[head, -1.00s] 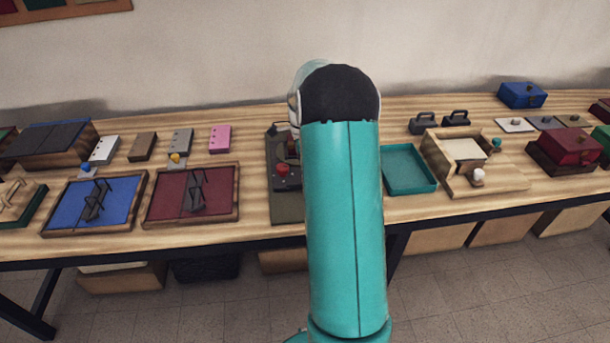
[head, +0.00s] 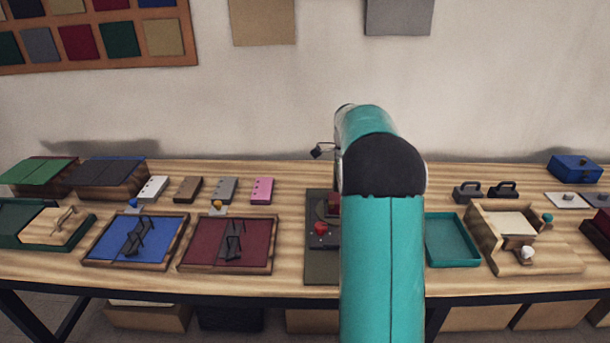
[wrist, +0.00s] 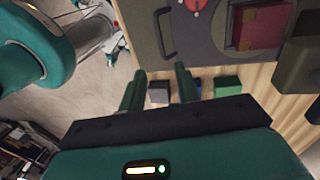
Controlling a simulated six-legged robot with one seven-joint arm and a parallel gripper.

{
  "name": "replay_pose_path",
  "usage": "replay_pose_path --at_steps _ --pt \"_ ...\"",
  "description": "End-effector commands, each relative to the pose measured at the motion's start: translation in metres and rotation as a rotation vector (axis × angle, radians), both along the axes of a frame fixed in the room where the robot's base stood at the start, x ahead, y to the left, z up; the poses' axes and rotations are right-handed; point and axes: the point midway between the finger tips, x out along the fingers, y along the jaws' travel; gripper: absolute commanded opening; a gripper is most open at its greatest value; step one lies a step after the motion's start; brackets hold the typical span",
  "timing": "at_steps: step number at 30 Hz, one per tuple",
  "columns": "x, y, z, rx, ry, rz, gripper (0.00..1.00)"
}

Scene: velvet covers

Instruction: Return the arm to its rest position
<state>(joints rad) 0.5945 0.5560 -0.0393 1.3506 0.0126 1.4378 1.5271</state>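My teal arm (head: 383,250) rises through the middle of the head view, its black joint in front of the table. My gripper (wrist: 158,78) shows in the wrist view with two dark green fingers apart and nothing held between them. It hangs over the table's edge area, beside a dark plate (wrist: 150,55) with a black handle. The head view mostly hides the gripper behind the arm; a small dark part sticks out left of the upper arm.
A dark station with a red knob (head: 320,228) stands left of my arm, partly hidden. A teal tray (head: 452,240) and a wooden box (head: 490,240) are to the right. Blue (head: 130,238) and maroon (head: 222,243) panels lie left. Small blocks (wrist: 228,86) lie beyond the fingers.

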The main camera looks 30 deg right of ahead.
Motion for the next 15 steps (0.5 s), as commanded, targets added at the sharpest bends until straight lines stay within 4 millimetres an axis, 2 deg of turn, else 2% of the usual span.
replay_pose_path --at_steps 8,11,15 --pt "0.0 0.006 0.005 -0.003 -0.01 0.027 0.33" --pt "0.0 0.025 0.02 -0.008 -0.041 0.114 0.33" --pt "-0.007 0.072 0.051 -0.026 -0.116 0.334 0.33"
